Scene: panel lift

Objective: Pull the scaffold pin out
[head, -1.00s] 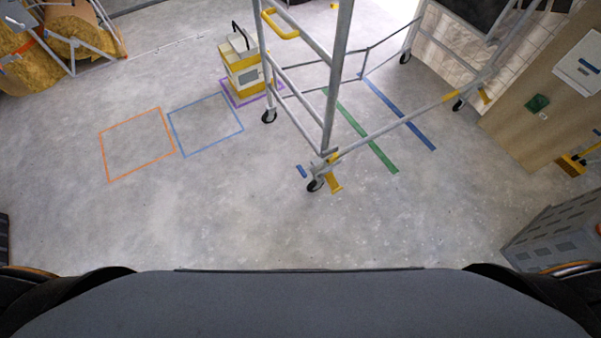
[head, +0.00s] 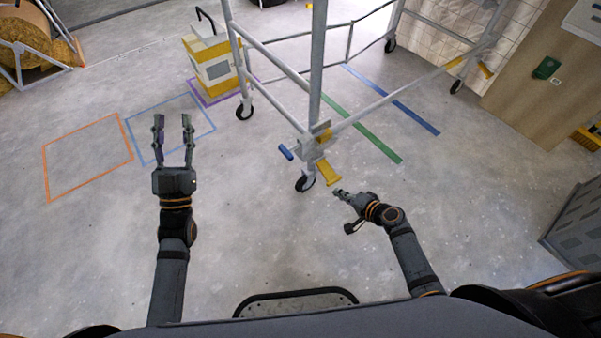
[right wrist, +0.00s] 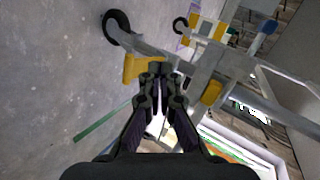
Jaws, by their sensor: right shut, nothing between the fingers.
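The scaffold pin, a short blue piece (head: 286,152), shows in the head view just left of the foot of the near scaffold post (head: 315,80), above the black caster. My right gripper (head: 337,192) is shut and empty, low and to the right of that caster, apart from the pin. In the right wrist view its closed fingertips (right wrist: 160,70) lie in front of the yellow foot lever (right wrist: 140,66). A small blue piece (right wrist: 269,27) also shows at upper right there; I cannot tell whether it is the pin. My left gripper (head: 172,120) is open and empty over the floor at left.
A yellow and white case (head: 212,65) stands behind the scaffold's left side. Orange and blue taped squares mark the floor at left. Green and blue tape strips run under the scaffold. A grey cabinet (head: 580,225) stands at right. The floor in front is clear.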

